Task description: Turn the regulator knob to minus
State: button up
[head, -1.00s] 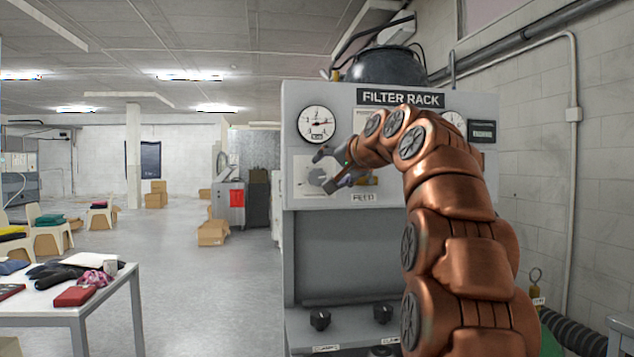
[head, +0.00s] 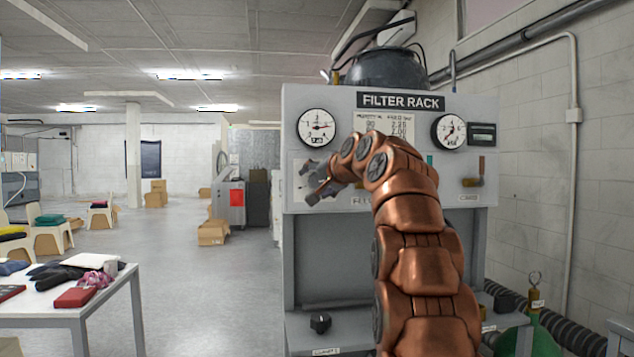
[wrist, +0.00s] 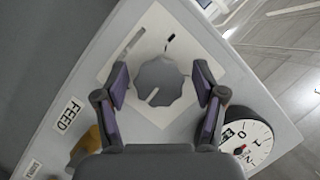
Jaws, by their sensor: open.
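The regulator knob (wrist: 162,84) is a grey, lobed dial with a pale pointer line, on a whitish plate (wrist: 118,62). A short dark mark (wrist: 171,38) and a long grey bar (wrist: 134,42) show on the plate past the knob. My gripper (wrist: 161,68) is open, with its purple-padded fingers on either side of the knob. Gaps show between both fingers and the knob in the wrist view; I cannot tell the depth. In the head view my gripper (head: 310,184) covers most of the knob and plate at the panel's left side.
The FILTER RACK panel (head: 345,97) carries a left gauge (head: 316,127), also in the wrist view (wrist: 246,143), and a right gauge (head: 448,131). A brass lever (head: 473,181) is at right. A yellow part (wrist: 88,146) lies near the FEED label (wrist: 69,114).

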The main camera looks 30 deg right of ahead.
jog(key=c, duration=1.2)
jog(key=shift+o, duration=0.2)
